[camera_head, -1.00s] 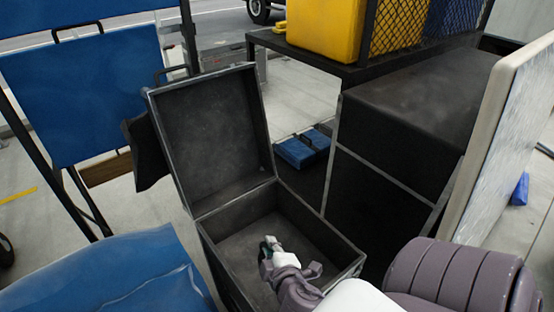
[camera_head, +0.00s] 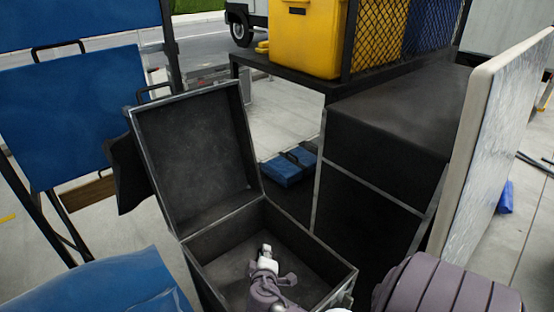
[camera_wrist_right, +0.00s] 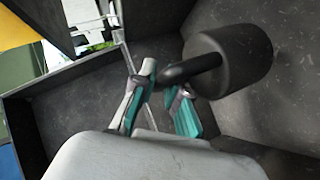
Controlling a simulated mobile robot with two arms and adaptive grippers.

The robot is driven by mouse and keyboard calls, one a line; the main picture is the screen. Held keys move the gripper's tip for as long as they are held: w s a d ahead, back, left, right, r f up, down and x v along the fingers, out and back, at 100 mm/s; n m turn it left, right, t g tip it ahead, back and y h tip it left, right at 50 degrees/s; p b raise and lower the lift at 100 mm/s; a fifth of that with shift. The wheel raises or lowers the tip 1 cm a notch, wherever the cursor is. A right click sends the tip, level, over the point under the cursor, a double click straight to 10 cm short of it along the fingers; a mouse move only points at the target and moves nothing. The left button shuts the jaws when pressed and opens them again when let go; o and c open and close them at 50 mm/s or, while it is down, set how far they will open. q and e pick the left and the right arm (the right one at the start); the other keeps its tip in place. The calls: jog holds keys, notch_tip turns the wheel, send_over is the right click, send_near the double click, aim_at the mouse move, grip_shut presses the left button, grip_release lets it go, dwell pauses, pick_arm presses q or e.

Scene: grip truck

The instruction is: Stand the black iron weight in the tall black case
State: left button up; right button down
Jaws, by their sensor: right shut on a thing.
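The tall black case (camera_head: 192,245) stands open in the head view, with its lid (camera_head: 195,140) raised at the back. My right gripper (camera_head: 266,250) reaches over the case's opening from the front. In the right wrist view my right gripper (camera_wrist_right: 160,88) is shut on the handle of the black iron weight (camera_wrist_right: 235,60). The weight's round body sticks out to the upper right, tilted, in front of dark case walls. I cannot tell whether it touches them. In the head view the weight is hidden behind my gripper and wrist. My left gripper is not in view.
A black cabinet (camera_head: 370,190) stands close on the right of the case, beside a pale upright panel (camera_head: 490,140). A yellow container (camera_head: 305,40) sits on a shelf behind. Blue padded pieces (camera_head: 70,110) are on the left. A blue case (camera_head: 288,167) lies on the floor behind.

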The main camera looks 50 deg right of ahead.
jog(key=w, duration=0.1)
jog(key=w+f, duration=0.1)
jog(key=w, duration=0.1)
jog(key=shift+f, duration=0.15)
jog(key=shift+f+b, duration=0.55)
jog(key=shift+f, duration=1.4)
jog(key=shift+f, duration=0.15)
jog(key=c, duration=1.2)
grip_release()
jog(key=shift+s+a+f, duration=0.1)
jog(key=shift+s, duration=0.1)
jog(key=v, duration=1.2)
jog(key=shift+p, duration=0.3)
